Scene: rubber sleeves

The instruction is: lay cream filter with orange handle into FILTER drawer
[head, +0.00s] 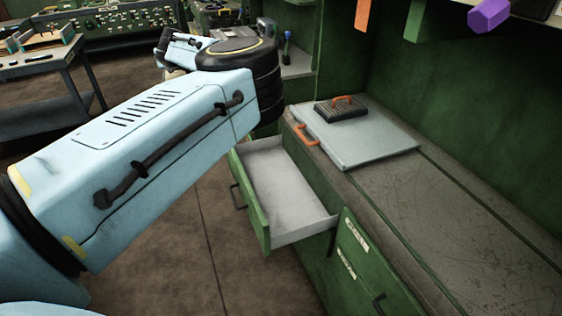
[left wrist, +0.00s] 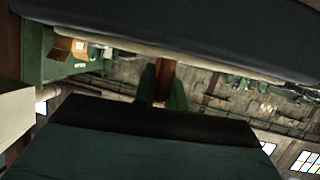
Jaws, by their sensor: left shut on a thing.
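In the left wrist view my left gripper (left wrist: 163,88) is shut on a reddish-brown or orange handle (left wrist: 165,72). The handle joins a broad dark slab with a cream edge (left wrist: 215,60) across the top of the view, which looks like the cream filter; most of it is cut off. In the head view my left arm comes in from the left, and its gripper and the held filter are hidden. An open, empty grey-lined drawer with a green front (head: 290,190) is pulled out of the cabinet. I cannot read a label on it. My right gripper is not in view.
A flat grey panel with an orange handle (head: 372,145) lies on the worn counter (head: 470,220). A dark ribbed filter with an orange handle (head: 341,111) lies on it. A shut, labelled drawer front (head: 352,250) is right of the open drawer. Purple, green and orange things hang above.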

